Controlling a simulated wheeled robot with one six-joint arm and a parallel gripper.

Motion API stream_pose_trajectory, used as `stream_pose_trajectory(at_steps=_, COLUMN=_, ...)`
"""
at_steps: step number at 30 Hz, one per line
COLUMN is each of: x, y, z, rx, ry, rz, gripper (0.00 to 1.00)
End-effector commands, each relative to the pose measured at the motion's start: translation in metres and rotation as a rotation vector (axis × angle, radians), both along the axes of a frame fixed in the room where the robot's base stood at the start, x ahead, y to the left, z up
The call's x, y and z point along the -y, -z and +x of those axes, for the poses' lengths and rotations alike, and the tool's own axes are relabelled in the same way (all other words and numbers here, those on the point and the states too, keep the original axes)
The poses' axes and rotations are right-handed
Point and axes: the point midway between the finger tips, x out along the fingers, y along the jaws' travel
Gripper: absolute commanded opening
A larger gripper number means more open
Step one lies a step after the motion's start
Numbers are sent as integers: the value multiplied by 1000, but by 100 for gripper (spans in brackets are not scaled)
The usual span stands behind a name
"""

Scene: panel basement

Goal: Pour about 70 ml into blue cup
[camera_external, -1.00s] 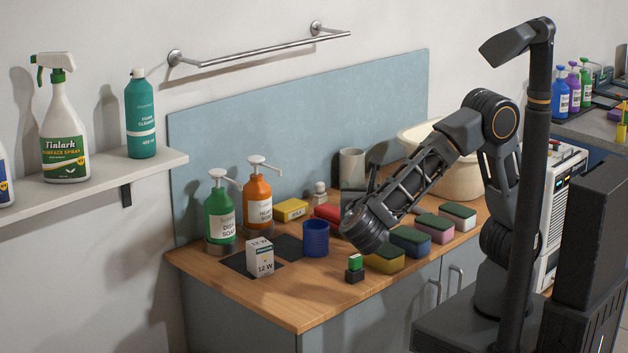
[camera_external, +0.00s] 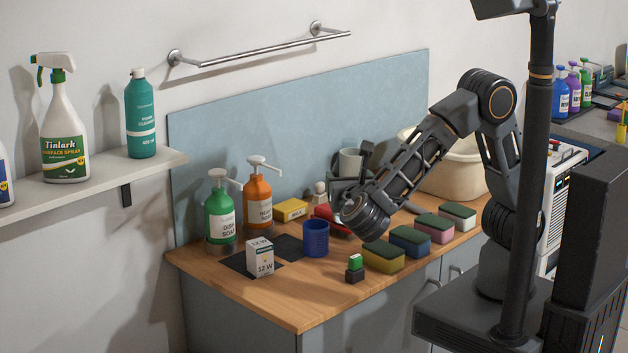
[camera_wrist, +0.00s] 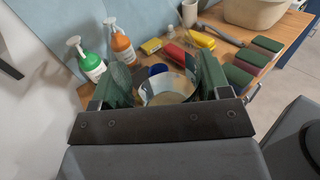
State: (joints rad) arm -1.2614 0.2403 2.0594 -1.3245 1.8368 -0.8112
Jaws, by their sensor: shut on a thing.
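The blue cup (camera_external: 316,239) stands upright on the wooden counter near the front left. It also shows in the wrist view (camera_wrist: 158,69), partly hidden behind a clear vessel. My gripper (camera_wrist: 165,82) is shut on this clear, round-rimmed vessel (camera_wrist: 168,98), which sits between its green fingers. The counter shows through the vessel, and I cannot tell how much liquid is in it. In the external view my wrist is to the right of the blue cup and above the counter, and hides most of the vessel. No stream of liquid is visible.
Green (camera_external: 219,213) and orange (camera_external: 257,205) soap pumps stand left of the cup. A bulb box (camera_external: 260,257) and a small green-topped block (camera_external: 355,268) are in front. Several sponges (camera_external: 384,257) line the right front edge.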

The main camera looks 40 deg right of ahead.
Motion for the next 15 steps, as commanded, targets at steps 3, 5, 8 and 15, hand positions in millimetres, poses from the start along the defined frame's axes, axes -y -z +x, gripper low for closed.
stream_pose_trajectory(at_steps=3, x=-26, y=2, z=17, rx=0, ry=-180, rz=-1, gripper=39)
stream_pose_trajectory(at_steps=5, x=-43, y=1, z=24, rx=1, ry=-287, rz=1, gripper=39)
stream_pose_trajectory(at_steps=8, x=-72, y=-6, z=29, rx=2, ry=-470, rz=1, gripper=39)
stream_pose_trajectory(at_steps=15, x=-144, y=-28, z=11, rx=4, ry=-906, rz=2, gripper=39)
